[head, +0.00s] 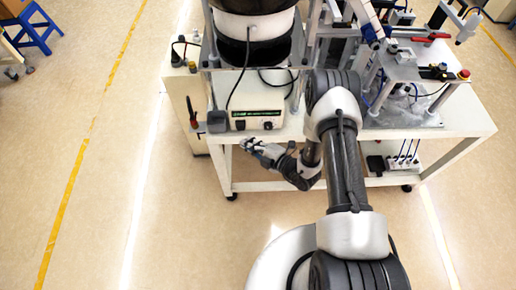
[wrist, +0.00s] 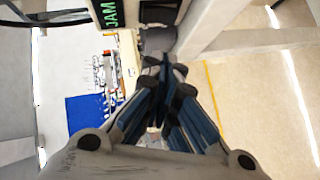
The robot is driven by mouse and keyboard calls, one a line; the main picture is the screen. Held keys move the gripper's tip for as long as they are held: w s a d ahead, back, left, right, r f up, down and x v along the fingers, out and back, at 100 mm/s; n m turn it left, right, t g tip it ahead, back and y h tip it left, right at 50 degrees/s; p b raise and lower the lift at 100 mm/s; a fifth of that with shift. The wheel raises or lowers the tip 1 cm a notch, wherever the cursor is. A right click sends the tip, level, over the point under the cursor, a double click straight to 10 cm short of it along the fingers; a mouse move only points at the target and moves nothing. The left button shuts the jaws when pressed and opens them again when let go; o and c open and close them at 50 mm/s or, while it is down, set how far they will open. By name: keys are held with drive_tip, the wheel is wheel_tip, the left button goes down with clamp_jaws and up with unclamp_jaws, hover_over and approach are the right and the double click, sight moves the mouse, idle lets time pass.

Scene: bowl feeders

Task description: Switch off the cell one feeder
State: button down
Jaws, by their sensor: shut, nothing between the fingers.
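The bowl feeder (head: 253,28), white and black, stands on the left part of the white table. Its cream control box (head: 242,124) sits below it at the table's front edge, with a dark green-lit strip and a dark knob (head: 268,125). In the wrist view the box's dark panel (wrist: 111,14) shows green letters reading "JAM" at the top edge. My gripper (head: 245,143) is shut and empty, just in front of and below the box. In the wrist view its fingertips (wrist: 164,66) meet below the panel. The power switch itself cannot be made out.
A cream cabinet (head: 184,95) with a red-and-black item stands further left. Fixtures and a red button (head: 464,74) are on the right of the table (head: 460,120).

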sight(241, 126)
drive_tip(key=w, duration=0.2)
drive_tip(key=w+a+f+b, duration=0.1)
drive_tip(key=w+a+f, duration=0.1)
drive_tip(key=w, duration=0.1)
drive_tip(key=shift+w, duration=0.35)
